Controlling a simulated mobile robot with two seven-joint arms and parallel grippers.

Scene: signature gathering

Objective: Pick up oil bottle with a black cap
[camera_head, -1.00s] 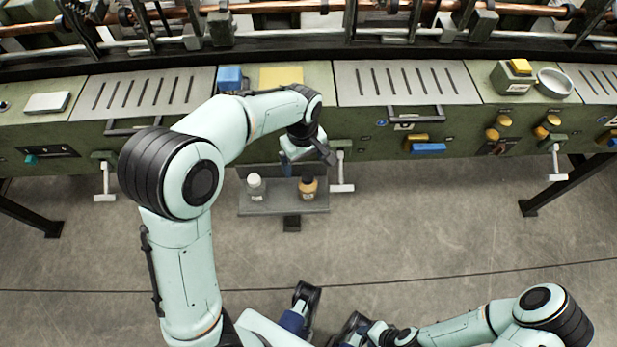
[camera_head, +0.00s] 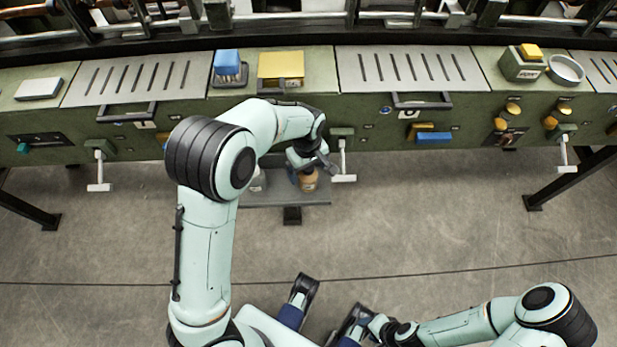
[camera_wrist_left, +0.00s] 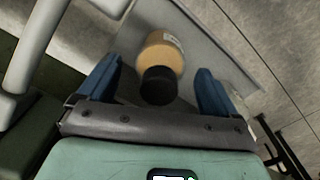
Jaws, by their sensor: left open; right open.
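The oil bottle (camera_head: 309,181) has an amber body and stands on a low grey shelf (camera_head: 262,198) below the bench front. In the left wrist view the amber bottle (camera_wrist_left: 164,56) and its black cap (camera_wrist_left: 158,86) lie between the two blue fingers. My left gripper (camera_head: 309,168) is open around the bottle's top, with a gap on each side; it also shows in the left wrist view (camera_wrist_left: 158,92). The head view hides the cap behind the gripper. My right gripper (camera_head: 352,325) is open and empty at the bottom of the head view.
A white bottle (camera_head: 258,181) stands left of the oil bottle on the shelf, partly hidden by my arm. A white lever handle (camera_head: 343,172) hangs close to the right of my left gripper. The green bench (camera_head: 300,91) overhangs behind. The floor in front is clear.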

